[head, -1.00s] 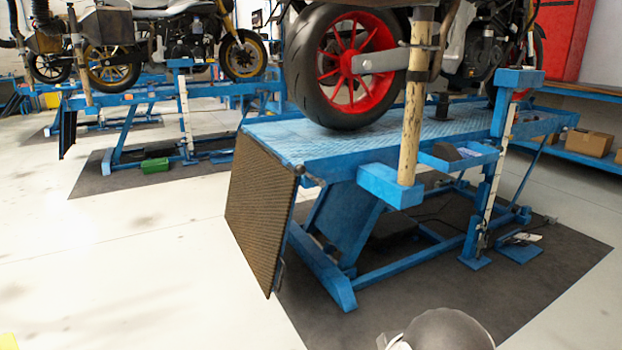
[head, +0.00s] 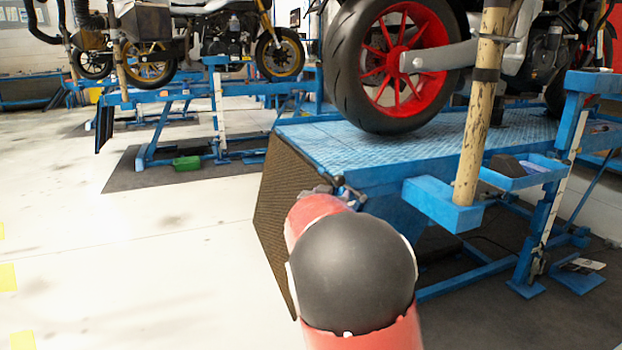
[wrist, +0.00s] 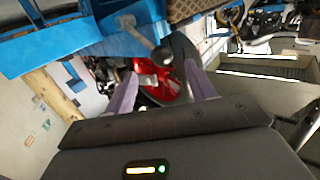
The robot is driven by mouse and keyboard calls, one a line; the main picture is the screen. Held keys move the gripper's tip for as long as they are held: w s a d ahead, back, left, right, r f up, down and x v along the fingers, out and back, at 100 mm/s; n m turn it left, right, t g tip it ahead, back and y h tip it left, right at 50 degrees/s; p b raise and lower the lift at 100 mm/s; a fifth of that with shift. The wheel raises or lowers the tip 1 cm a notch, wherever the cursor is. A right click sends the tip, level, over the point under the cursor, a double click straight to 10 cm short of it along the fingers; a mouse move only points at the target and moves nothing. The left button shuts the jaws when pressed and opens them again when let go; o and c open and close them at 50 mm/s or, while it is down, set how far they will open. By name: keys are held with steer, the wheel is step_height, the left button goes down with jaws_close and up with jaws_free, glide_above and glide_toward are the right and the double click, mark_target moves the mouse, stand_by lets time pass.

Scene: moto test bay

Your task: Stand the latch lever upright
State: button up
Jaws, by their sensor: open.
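The latch lever (wrist: 144,37) shows in the wrist view as a short grey rod with a dark round knob at its end. It juts at a slant from the blue lift's edge. In the head view a small dark lever with a knob (head: 338,181) shows at the lift table's near corner, just past my arm. My gripper (wrist: 161,74) is open, its two pale purple fingers apart. The knob appears in the gap between the fingertips in the wrist view. I cannot tell its depth or any contact. My arm hides most of the gripper in the head view.
The blue lift table (head: 330,150) carries a motorcycle with a red-rimmed wheel (head: 405,60). A brown ribbed ramp panel (head: 265,220) hangs at its near end. A wooden post (head: 478,120) and blue tray (head: 525,178) stand right. The floor at left is clear.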

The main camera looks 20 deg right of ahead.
mark_target(337, 183)
steer(key=shift+w+d+f+h, duration=0.1)
steer(key=shift+w+h, duration=0.6)
steer(key=shift+w, duration=0.25)
steer(key=x, duration=0.7)
steer(key=shift+w+d, duration=0.2)
steer(key=shift+d, duration=0.1)
steer(key=shift+c, duration=0.2)
jaws_close()
